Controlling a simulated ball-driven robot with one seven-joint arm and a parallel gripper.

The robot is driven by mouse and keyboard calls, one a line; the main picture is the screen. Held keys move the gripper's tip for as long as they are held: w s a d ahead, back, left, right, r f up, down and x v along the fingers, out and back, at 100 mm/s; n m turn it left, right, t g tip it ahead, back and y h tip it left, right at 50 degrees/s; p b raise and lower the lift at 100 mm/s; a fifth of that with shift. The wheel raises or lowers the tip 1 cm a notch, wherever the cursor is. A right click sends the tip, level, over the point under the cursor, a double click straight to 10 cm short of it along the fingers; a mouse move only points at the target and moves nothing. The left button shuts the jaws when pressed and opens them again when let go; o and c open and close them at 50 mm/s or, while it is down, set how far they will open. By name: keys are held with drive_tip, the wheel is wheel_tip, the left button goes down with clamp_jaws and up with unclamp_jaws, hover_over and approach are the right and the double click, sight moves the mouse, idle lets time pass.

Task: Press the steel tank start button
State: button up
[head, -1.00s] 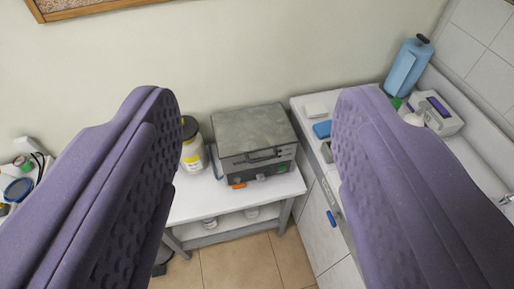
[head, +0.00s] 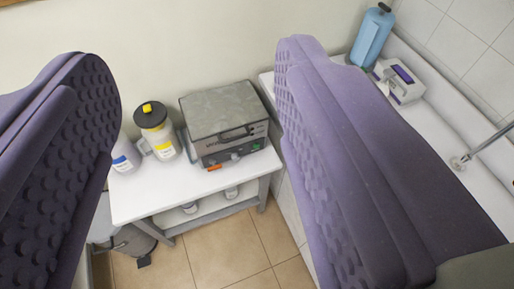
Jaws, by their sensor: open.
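The steel tank (head: 222,112) is a grey metal box with a lid and a front handle. It stands on a small white table against the wall. Its front panel has knobs, an orange-red part low on the left, and a small green button (head: 257,147) at the right, which I take as the start button. My gripper (head: 195,65) is open and empty. Its two purple padded fingers stand wide apart, with the tank seen between them, farther off. The right finger hides part of the counter beside the tank.
Left of the tank on the white table (head: 135,197) stand a black-lidded jar (head: 158,135) with a yellow label and a white bottle (head: 124,155). A bin (head: 130,240) is on the floor at left. A white counter at right holds a blue container (head: 371,38) and a white-purple box (head: 398,82).

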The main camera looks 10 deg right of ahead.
clamp_jaws()
idle(1.5)
